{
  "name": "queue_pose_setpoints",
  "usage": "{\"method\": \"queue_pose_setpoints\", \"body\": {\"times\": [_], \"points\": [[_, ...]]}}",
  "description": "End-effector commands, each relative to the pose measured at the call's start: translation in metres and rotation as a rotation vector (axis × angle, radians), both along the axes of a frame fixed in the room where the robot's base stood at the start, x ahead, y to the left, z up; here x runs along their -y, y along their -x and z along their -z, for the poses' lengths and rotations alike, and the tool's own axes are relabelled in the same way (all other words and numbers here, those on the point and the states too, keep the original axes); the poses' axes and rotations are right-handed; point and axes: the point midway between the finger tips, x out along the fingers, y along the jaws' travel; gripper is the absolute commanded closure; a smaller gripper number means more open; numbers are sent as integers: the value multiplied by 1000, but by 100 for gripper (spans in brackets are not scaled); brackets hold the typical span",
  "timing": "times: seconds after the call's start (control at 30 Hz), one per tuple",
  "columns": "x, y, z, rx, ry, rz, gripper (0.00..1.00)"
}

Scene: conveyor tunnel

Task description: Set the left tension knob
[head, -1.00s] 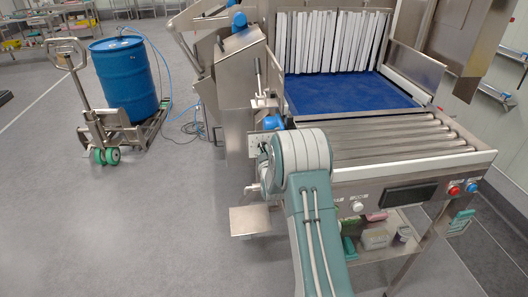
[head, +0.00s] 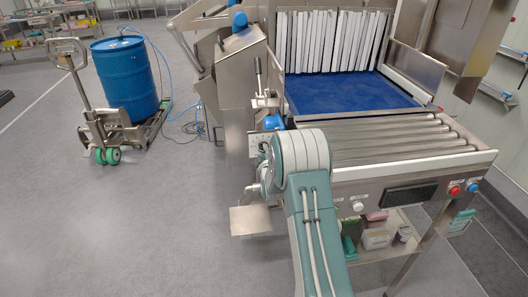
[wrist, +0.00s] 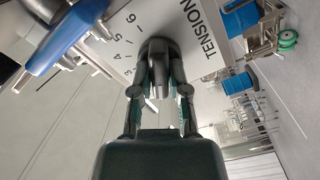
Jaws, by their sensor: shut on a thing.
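The tension knob (wrist: 158,47) is a dark round knob on a pale plate (wrist: 187,67) marked TENSION, with a scale of numbers beside it in the wrist view. My gripper (wrist: 159,88) is shut on the knob, with one finger on each side of it. The knob's pointer and exact setting cannot be made out. In the head view the scale plate (head: 256,142) shows at the left side of the conveyor. My arm hides the knob and my gripper there.
A blue handle (wrist: 68,40) is close to the plate in the wrist view. The roller conveyor (head: 395,138) and blue belt (head: 350,94) lie to the right. A blue drum (head: 124,78) stands on a pallet truck at the left. The floor between is open.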

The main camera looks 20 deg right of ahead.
Motion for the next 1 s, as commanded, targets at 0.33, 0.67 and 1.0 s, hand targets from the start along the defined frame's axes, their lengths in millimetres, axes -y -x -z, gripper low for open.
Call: {"method": "queue_pose_setpoints", "body": {"times": [0.33, 0.67, 1.0], "points": [[-4, -2, 0, -2, 10, -9, 100], [-3, -2, -1, 0, 8, -6, 44], [-2, 4, -1, -2, 7, -2, 44]]}}
